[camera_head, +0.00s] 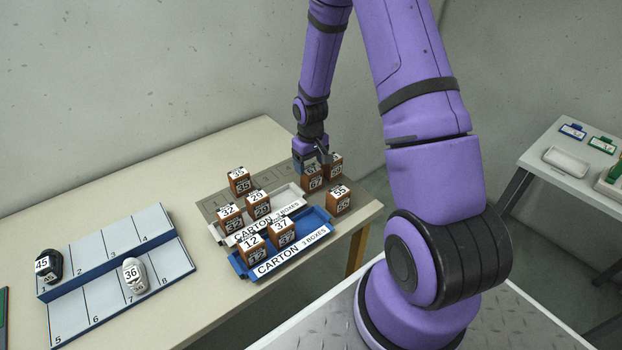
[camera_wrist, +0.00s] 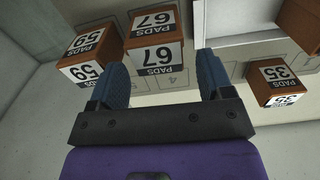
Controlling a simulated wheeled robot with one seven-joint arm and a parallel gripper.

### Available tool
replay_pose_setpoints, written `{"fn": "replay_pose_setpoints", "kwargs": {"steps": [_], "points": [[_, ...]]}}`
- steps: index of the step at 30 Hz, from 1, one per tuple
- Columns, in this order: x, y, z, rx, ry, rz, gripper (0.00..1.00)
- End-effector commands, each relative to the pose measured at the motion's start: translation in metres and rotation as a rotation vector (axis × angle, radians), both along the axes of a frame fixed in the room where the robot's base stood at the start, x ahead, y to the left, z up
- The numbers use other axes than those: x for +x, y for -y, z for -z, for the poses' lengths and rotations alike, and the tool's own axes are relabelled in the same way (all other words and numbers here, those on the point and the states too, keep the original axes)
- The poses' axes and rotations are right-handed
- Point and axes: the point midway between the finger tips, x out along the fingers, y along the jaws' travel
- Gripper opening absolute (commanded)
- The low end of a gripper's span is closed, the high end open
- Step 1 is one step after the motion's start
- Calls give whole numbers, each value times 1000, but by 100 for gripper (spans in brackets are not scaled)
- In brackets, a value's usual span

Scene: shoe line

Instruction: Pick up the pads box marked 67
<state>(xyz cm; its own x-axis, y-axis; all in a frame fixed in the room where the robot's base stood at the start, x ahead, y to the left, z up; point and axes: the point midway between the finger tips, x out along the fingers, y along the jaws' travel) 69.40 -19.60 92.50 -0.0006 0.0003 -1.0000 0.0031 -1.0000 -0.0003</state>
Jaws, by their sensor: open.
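The pads box marked 67 (camera_head: 313,182) is a brown box with white number labels, standing on the back right of the table. In the wrist view the box 67 (camera_wrist: 155,57) shows upside down, just beyond the gap between my fingers. My gripper (camera_head: 313,161) is above and close behind it, pointing down. In the wrist view my gripper (camera_wrist: 163,72) is open, with nothing held between its blue-grey fingers. I cannot tell whether the fingers touch the box. The gripper hides part of the box's top in the head view.
Box 59 (camera_wrist: 88,58) stands close beside box 67. Box 55 (camera_head: 338,201) is in front, near the table's right edge. Box 35 (camera_head: 239,182) stands apart to the left. White and blue carton trays (camera_head: 318,233) hold several boxes. A shoe rack (camera_head: 85,270) is at left.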

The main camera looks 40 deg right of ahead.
Motion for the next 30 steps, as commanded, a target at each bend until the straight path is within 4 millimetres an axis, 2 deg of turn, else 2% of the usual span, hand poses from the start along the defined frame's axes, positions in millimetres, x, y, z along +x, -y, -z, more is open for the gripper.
{"fn": "replay_pose_setpoints", "kwargs": {"steps": [5,15,25,30], "points": [[0,1,10,0,-1,0,73],[0,3,51,1,-2,1,73],[1,3,55,0,1,1,73],[1,3,55,0,1,1,36]]}}
